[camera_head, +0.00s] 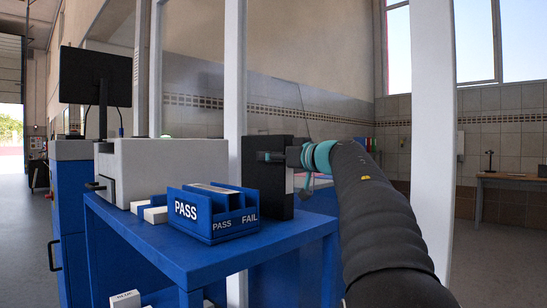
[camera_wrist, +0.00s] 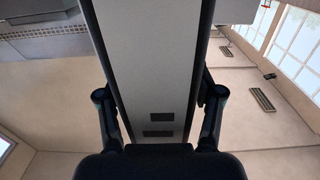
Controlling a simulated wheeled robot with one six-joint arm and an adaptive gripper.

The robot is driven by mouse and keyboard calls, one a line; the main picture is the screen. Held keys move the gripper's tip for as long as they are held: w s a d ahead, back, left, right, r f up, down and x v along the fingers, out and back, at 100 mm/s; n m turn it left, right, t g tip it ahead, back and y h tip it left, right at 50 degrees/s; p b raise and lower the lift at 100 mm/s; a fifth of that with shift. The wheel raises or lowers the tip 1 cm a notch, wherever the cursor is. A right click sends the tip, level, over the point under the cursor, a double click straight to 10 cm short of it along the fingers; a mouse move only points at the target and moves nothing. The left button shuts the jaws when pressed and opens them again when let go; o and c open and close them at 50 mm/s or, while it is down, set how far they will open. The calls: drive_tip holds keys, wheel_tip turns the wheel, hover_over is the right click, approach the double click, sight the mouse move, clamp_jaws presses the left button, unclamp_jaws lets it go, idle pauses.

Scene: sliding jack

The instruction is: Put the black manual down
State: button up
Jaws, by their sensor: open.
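The black manual (camera_head: 266,192) stands upright near the right end of the blue table, behind the PASS/FAIL box. My gripper (camera_head: 276,156) comes to it from the right, and one dark finger lies across its near face; the far finger is hidden. In the wrist view a pale slab with dark edges (camera_wrist: 152,55), apparently the manual's page side, lies between the two fingers (camera_wrist: 158,108). The gripper is open. Whether the fingers touch the covers I cannot tell.
The blue table (camera_head: 290,236) carries a blue PASS/FAIL box (camera_head: 193,231) with slots, left of the manual. A light grey machine (camera_head: 165,165) stands further left, under a black monitor (camera_head: 95,77). White posts (camera_head: 433,120) rise nearby.

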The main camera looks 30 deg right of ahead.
drive_tip(key=shift+r, duration=0.15)
drive_tip(key=v, duration=1.2)
drive_tip(key=shift+r, duration=0.1)
